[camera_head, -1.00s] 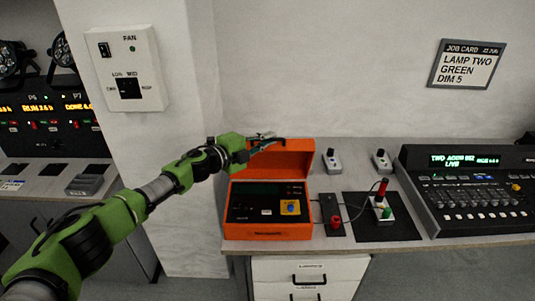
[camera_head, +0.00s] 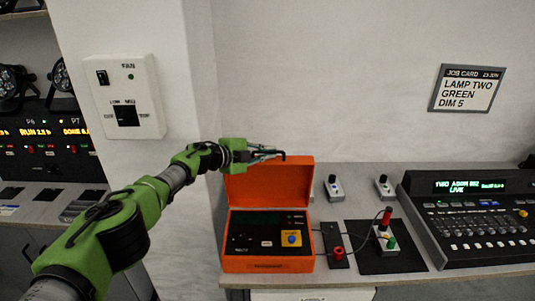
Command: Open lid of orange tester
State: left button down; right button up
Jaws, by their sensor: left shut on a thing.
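The orange tester (camera_head: 267,264) sits on the grey worktop with its lid (camera_head: 268,184) raised at the back, standing roughly upright. Its dark panel with a yellow square and blue knob is exposed. My left gripper (camera_head: 275,155) is at the top edge of the lid, with its dark fingers along that edge. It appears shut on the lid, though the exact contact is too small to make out. My right gripper is not in view.
Right of the tester, a black plate with a red knob (camera_head: 338,254) and a dark mat (camera_head: 367,262) with a small red and green post device lie on the worktop. Two small switch boxes (camera_head: 334,189) stand behind. A lighting console (camera_head: 470,222) is at the right. A fan switch box (camera_head: 125,98) hangs on the wall.

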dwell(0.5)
pick_arm(q)
jog(key=c, duration=2.4)
grip_release()
jog(key=shift+c, duration=0.2)
jog(key=shift+v, duration=0.75)
jog(key=v, duration=1)
jog(key=shift+a, duration=0.15)
jog(key=shift+s+r, duration=0.1)
jog(key=shift+r, duration=0.05)
